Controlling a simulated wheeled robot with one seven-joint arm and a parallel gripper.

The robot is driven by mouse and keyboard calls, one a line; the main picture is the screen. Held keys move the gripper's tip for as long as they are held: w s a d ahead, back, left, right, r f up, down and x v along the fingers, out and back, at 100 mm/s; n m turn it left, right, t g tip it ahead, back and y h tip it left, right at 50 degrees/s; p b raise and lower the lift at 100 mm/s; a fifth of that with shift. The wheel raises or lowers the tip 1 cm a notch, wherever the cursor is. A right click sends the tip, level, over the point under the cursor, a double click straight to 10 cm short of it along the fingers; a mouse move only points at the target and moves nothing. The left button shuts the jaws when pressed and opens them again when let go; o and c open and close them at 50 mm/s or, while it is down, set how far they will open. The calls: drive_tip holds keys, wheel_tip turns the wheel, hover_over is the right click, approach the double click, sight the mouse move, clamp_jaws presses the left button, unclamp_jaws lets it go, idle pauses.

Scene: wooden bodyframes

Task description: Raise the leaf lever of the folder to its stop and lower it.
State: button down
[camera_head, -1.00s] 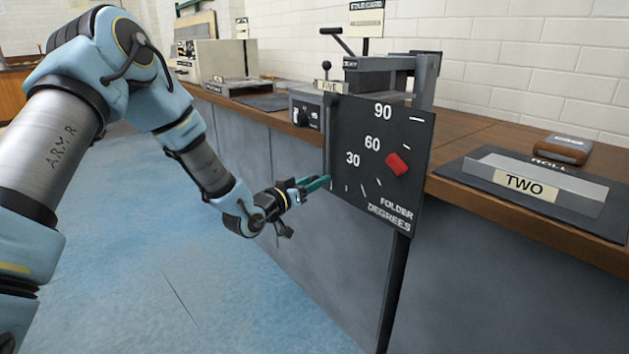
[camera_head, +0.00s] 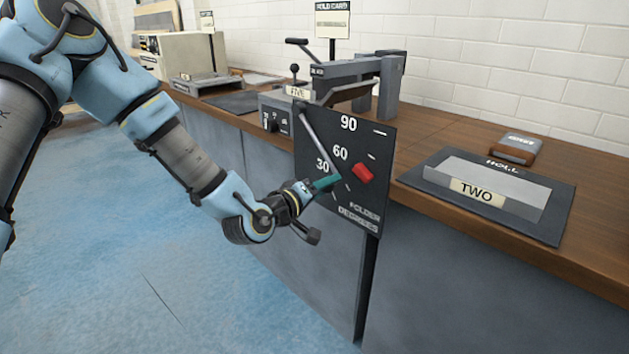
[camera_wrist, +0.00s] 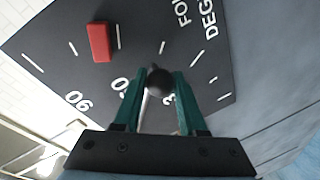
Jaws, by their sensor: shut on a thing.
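The leaf lever (camera_head: 321,133) is a thin grey rod in front of the folder's dark degree panel (camera_head: 312,163). It slants from the panel's upper left down to the right, its lower end near the 30 and 60 marks. My gripper (camera_head: 327,183) has teal fingers at that lower end. In the wrist view, the gripper (camera_wrist: 158,88) is shut around the lever's dark round knob (camera_wrist: 159,80), with the pale rod behind it. A red block (camera_head: 363,173) sits on the dial to the right of the fingers; it also shows in the wrist view (camera_wrist: 99,42).
The folder (camera_head: 345,78) stands on the wooden bench (camera_head: 420,128). A control box (camera_head: 272,122) sits left of the panel. To the right lie a TWO tray (camera_head: 505,186) on a dark mat and a small brown box (camera_head: 513,148). The blue floor before the bench is clear.

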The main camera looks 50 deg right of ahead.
drive_tip(key=shift+s+a+r+n+g+p, duration=0.1)
drive_tip(key=shift+s+r+n+g+p, duration=0.05)
drive_tip(key=shift+s+r+n+p, duration=0.65)
drive_tip(key=shift+s+r+n+g+p, duration=0.15)
drive_tip(key=shift+s+r+n+p, duration=0.35)
drive_tip(key=shift+r, duration=0.55)
drive_tip(key=shift+s, duration=0.1)
drive_tip(key=shift+c, duration=2.4)
unclamp_jaws()
drive_tip(key=a+r+b, duration=0.1)
drive_tip(key=a, duration=0.9)
drive_tip(key=shift+s+a+r, duration=0.15)
drive_tip(key=shift+a+r, duration=0.15)
drive_tip(key=shift+r, duration=0.1)
